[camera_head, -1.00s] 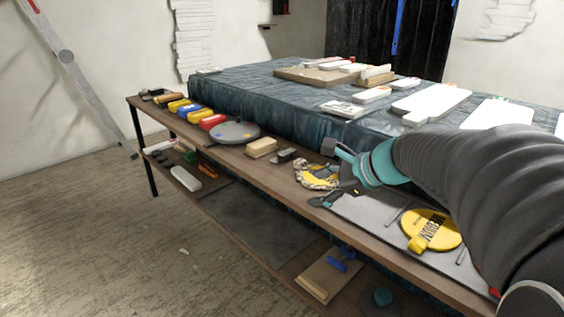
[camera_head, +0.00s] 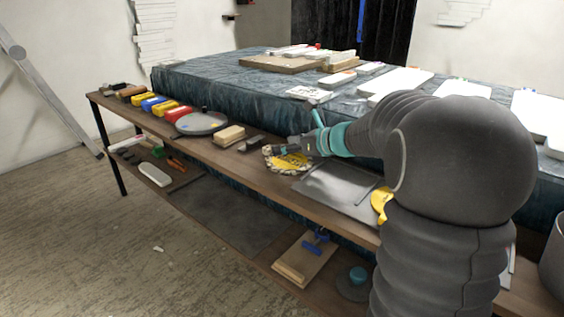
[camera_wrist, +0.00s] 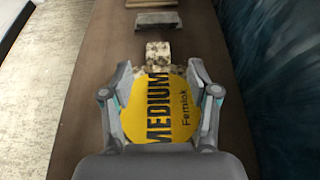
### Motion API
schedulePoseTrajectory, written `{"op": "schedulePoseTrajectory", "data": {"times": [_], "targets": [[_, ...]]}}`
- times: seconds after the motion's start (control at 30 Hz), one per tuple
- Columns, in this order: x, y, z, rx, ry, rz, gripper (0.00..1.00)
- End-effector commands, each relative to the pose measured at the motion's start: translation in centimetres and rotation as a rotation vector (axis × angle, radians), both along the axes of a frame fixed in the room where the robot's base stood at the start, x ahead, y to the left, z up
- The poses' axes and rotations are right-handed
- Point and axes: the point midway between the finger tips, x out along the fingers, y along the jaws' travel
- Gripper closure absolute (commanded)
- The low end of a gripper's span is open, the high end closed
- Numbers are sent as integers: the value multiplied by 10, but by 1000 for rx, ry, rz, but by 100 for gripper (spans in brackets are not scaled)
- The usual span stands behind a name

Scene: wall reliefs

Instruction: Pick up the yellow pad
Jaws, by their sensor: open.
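The yellow pad (camera_wrist: 172,108) is a round disc marked "MEDIUM" and "Femlok", with a speckled tan block-like tab at its far side. It lies on the wooden shelf, and in the head view the pad (camera_head: 291,162) is partly hidden by my gripper (camera_head: 296,146). In the wrist view my gripper (camera_wrist: 166,102) is open, one finger on each side of the yellow disc. Whether the fingers touch it I cannot tell. A second yellow item (camera_head: 380,204) lies further right, mostly covered by my arm.
A dark block (camera_wrist: 156,20) and a wooden block (camera_head: 229,133) lie beyond the pad along the shelf (camera_head: 262,183). A grey sheet (camera_head: 337,188) lies to its right. The cloth-covered table (camera_head: 215,88) rises along the back edge.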

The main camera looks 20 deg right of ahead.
Motion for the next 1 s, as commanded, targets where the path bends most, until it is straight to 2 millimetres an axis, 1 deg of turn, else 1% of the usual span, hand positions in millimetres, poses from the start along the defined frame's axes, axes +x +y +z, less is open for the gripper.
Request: {"op": "schedulePoseTrajectory", "data": {"times": [0.17,0.27,0.43,0.57,0.8,0.87,0.9,0.97,1.0], "targets": [[5,3,-4,0,0,-1,40],[10,8,-9,-1,2,0,40],[24,23,-22,-2,1,1,40],[35,30,-26,-1,1,-1,40],[37,31,-27,-2,0,-3,40],[37,31,-27,-2,0,-3,55],[37,31,-27,-2,0,-3,65],[37,31,-27,-1,0,-2,80],[37,31,-27,-1,0,-2,90]]}}
